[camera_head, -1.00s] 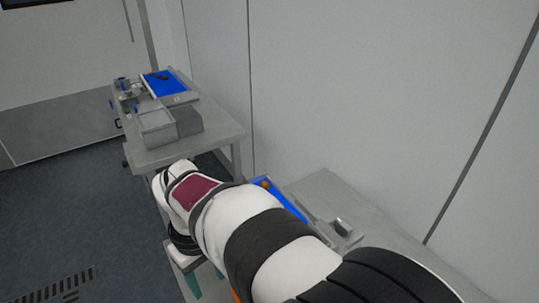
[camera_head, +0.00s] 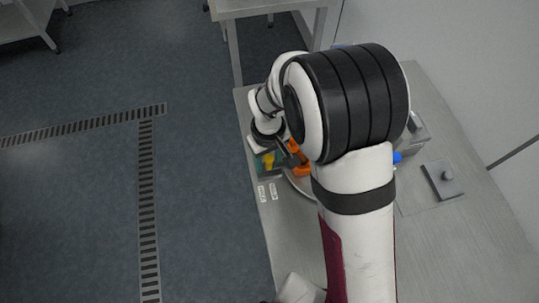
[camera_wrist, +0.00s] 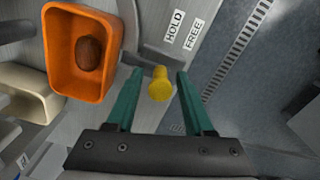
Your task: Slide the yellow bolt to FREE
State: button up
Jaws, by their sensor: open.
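The yellow bolt (camera_wrist: 159,84) shows as a round-headed knob in the wrist view. My gripper (camera_wrist: 160,76) is open, with one green finger on each side of the knob and a visible gap to each. I cannot tell whether the knob is at the fingers' depth. The HOLD label (camera_wrist: 174,25) and the FREE label (camera_wrist: 194,36) lie beyond the fingertips on the grey surface. In the head view, the yellow bolt (camera_head: 268,160) shows small beside my gripper (camera_head: 266,166), partly hidden; the two labels (camera_head: 267,192) lie just below it.
An orange tray (camera_wrist: 52,50) holding one brown date (camera_wrist: 89,52) stands left of the fingers in the wrist view. A cream container (camera_wrist: 22,88) is beside it. The grey table (camera_head: 440,240) has a small block with a knob (camera_head: 443,180) on its right and is mostly bare in front.

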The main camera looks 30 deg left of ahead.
grip_shut()
dwell(1.4)
